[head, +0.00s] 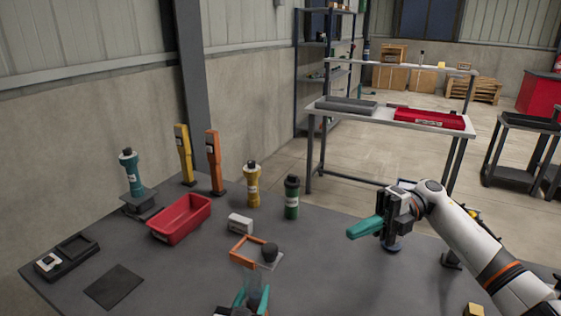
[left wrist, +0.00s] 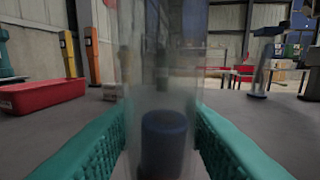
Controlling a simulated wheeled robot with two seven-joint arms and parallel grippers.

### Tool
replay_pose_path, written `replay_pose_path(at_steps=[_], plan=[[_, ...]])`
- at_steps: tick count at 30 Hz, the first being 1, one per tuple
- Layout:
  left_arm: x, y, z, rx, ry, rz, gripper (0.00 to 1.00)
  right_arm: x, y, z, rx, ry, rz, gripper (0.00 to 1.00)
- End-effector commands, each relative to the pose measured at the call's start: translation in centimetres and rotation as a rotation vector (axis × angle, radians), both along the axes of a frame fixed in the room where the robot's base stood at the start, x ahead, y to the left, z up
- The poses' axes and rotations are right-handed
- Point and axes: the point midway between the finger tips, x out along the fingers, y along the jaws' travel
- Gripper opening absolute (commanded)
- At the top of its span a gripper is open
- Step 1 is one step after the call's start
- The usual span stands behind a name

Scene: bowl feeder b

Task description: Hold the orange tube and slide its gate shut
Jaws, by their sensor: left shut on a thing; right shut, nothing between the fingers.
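The tall upright orange tube-like thing (head: 214,160) stands at the left back of the table, apart from both grippers; it also shows in the left wrist view (left wrist: 91,55). I cannot make out a gate on it. My left gripper (head: 254,298) is low in the head view, shut on a clear see-through cylinder (left wrist: 160,70). A dark blue rounded piece (left wrist: 165,135) shows through the cylinder; I cannot tell whether it is inside or behind. My right gripper (head: 352,232) is shut and empty above the table's right side.
A yellow upright (head: 183,153) stands left of the orange one. A red bin (head: 180,220), yellow bottle (head: 252,187), green bottle (head: 291,200), white box (head: 239,223) and open orange frame (head: 243,248) beside a dark knob (head: 270,250) are on the table.

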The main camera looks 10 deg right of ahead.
Motion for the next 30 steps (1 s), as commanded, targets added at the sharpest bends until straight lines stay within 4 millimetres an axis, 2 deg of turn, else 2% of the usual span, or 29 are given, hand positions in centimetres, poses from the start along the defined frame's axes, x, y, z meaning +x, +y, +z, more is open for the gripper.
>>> replay_pose_path(at_steps=[1,2,6,17,20,30], plan=[[0.0,0.0,0.0,0.001,0.001,0.001,0.0,0.0,0.0,0.0,0.0,0.0,0.0,0.0],[0.0,0.0,0.0,0.001,0.001,0.001,0.4,0.0,0.0,0.0,0.0,0.0,0.0,0.0],[0.0,0.0,0.0,0.001,0.001,0.001,0.62,0.0,0.0,0.0,0.0,0.0,0.0,0.0],[-0.5,0.2,-0.1,0.0,0.001,0.0,0.62,0.0,0.0,0.0,0.0,0.0,0.0,0.0],[-1.7,0.7,-0.2,0.001,0.003,0.001,0.62,0.0,0.0,0.0,0.0,0.0,0.0,0.0],[-8.4,3.1,-0.1,0.0,0.004,0.001,0.62,0.0,0.0,0.0,0.0,0.0,0.0,0.0]])
